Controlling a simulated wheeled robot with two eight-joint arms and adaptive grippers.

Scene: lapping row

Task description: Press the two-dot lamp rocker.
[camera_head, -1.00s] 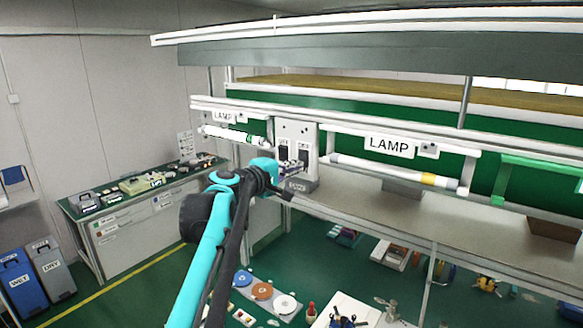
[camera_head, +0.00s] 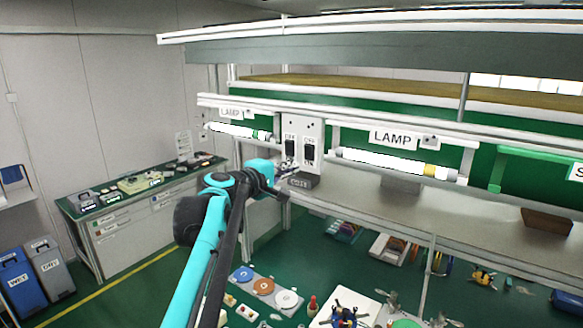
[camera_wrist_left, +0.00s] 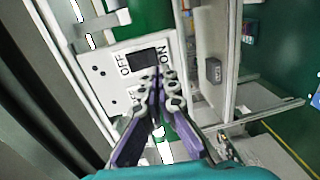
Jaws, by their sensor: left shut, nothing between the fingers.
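The white switch panel (camera_head: 314,130) hangs under the shelf between two lamp tubes. It carries two black rockers marked OFF above and ON below. The right rocker (camera_head: 309,150) seems to be the one with two small dots above it; it also shows in the left wrist view (camera_wrist_left: 143,60). The left rocker (camera_head: 290,148) is mostly hidden by my fingers in the wrist view. My left gripper (camera_head: 288,171) is shut and empty, just below the rockers in the head view. In the wrist view its tips (camera_wrist_left: 157,76) overlap the panel near the ON labels; contact cannot be told.
A grey labelled block (camera_head: 303,181) is below the panel. The left lamp tube (camera_head: 232,131) and right lamp tube (camera_head: 380,161) flank the panel and look bright. A green bracket (camera_head: 530,158) is farther right. The bench shelf (camera_head: 450,202) runs below.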

